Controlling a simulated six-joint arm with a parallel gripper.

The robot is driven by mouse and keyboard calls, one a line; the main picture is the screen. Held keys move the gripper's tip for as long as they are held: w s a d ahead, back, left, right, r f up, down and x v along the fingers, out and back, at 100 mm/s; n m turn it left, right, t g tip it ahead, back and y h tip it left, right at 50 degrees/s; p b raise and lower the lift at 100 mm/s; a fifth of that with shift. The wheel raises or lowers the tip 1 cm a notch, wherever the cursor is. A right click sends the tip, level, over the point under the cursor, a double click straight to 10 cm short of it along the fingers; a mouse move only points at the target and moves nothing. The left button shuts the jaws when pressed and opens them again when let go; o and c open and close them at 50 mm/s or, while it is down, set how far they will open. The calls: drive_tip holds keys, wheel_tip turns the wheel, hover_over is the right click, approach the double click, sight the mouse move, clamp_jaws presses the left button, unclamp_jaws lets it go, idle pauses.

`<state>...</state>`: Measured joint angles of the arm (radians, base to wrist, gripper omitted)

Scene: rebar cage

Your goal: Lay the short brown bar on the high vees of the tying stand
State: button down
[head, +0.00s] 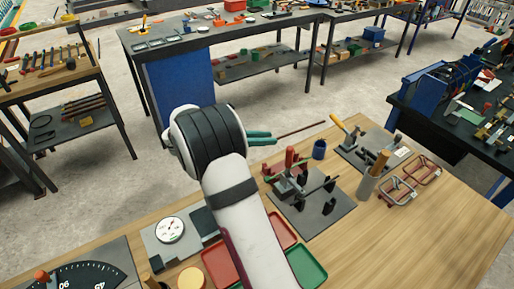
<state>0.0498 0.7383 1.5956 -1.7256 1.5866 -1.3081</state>
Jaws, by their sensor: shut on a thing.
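My gripper (262,138), with green fingers, is shut on a thin brown bar (302,130). The bar sticks out to the right of the fingers, held in the air near the far edge of the bench and tilted slightly up to the right in the picture. Its left end is hidden by the gripper. What looks like the tying stand is a grey plate (322,219) with several black posts (329,185) and red and green parts (289,165). It stands on the bench below and nearer than the bar. The vees are too small to make out clearly.
Beside the stand are a blue cup (319,149), a plate with a yellow-handled clamp (343,126), a holder with a wooden handle (366,186) and red-framed pieces (398,191). Red and green trays (306,268) and a dial gauge (171,230) lie nearer. The front right bench (430,245) is clear.

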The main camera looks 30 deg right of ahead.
drive_tip(key=s+a+r+m+g, duration=0.1)
drive_tip(key=s+a+r, duration=0.2)
drive_tip(key=s+r, duration=0.4)
drive_tip(key=s+f+m+g+y, duration=0.3)
drive_tip(key=s+f+m+y, duration=0.35)
drive_tip(key=m+y, duration=0.6)
drive_tip(key=s+f+m+g+y, duration=0.3)
drive_tip(key=s+f+m+y, duration=0.3)
drive_tip(key=m+y, duration=0.6)
drive_tip(key=d+r+m+t+h, duration=0.4)
drive_tip(key=d+m+t, duration=0.4)
drive_tip(key=m+t, duration=0.35)
drive_tip(key=d+r+m+t+h, duration=0.35)
drive_tip(key=d+m+t, duration=0.35)
drive_tip(key=m+t, duration=0.45)
wheel_tip(320, 180, down, 7)
drive_tip(key=s+m+g+h, duration=0.1)
drive_tip(key=s+m+h, duration=0.1)
drive_tip(key=m+h, duration=0.1)
drive_tip(key=shift+s+a+f+m, duration=0.15)
drive_tip(key=shift+a+f+m, duration=0.05)
drive_tip(key=shift+m, duration=0.55)
